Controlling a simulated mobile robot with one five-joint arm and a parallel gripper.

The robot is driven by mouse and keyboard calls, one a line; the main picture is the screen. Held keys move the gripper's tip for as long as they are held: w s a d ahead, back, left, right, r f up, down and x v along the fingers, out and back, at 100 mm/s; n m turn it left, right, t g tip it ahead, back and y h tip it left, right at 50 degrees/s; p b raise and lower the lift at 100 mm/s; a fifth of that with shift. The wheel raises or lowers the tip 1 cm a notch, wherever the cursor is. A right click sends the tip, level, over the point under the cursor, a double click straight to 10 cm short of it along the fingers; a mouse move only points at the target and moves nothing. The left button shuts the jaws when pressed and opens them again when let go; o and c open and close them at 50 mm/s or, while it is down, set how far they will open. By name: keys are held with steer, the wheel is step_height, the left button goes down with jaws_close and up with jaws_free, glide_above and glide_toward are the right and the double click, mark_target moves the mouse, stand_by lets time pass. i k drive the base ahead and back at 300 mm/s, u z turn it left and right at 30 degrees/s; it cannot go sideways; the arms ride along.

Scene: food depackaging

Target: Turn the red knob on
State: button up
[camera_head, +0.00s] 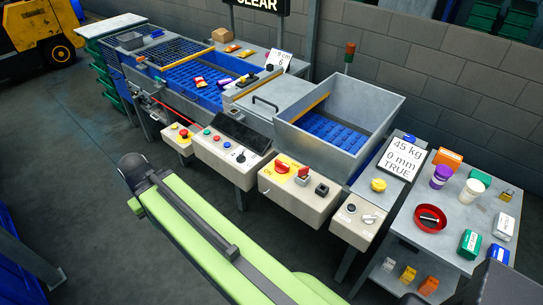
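The red knob (283,168) sits on a yellow plate on the front control box (300,196), below the grey bin with a blue floor. Its handle looks turned at an angle, but its exact setting is too small to read. A smaller red-topped part (303,172) and a black square switch (321,189) are to its right on the same box. My green arm lies across the lower left, ending in a dark rounded part left of the control boxes. My gripper's fingers do not show.
More control boxes flank this one: a left panel (222,158) with buttons and a screen, and a right box (357,221) with knobs. A side table (459,236) holds a red bowl (430,218), cups and small boxes. Open floor lies at left.

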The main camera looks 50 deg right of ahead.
mark_target(281, 168)
steer(key=z, duration=1.05)
steer(key=k, duration=0.5)
steer(key=z, duration=1.8)
steer(key=k, duration=0.85)
steer(key=u, duration=1.1)
steer(key=i, duration=0.85)
steer(key=z, duration=0.05)
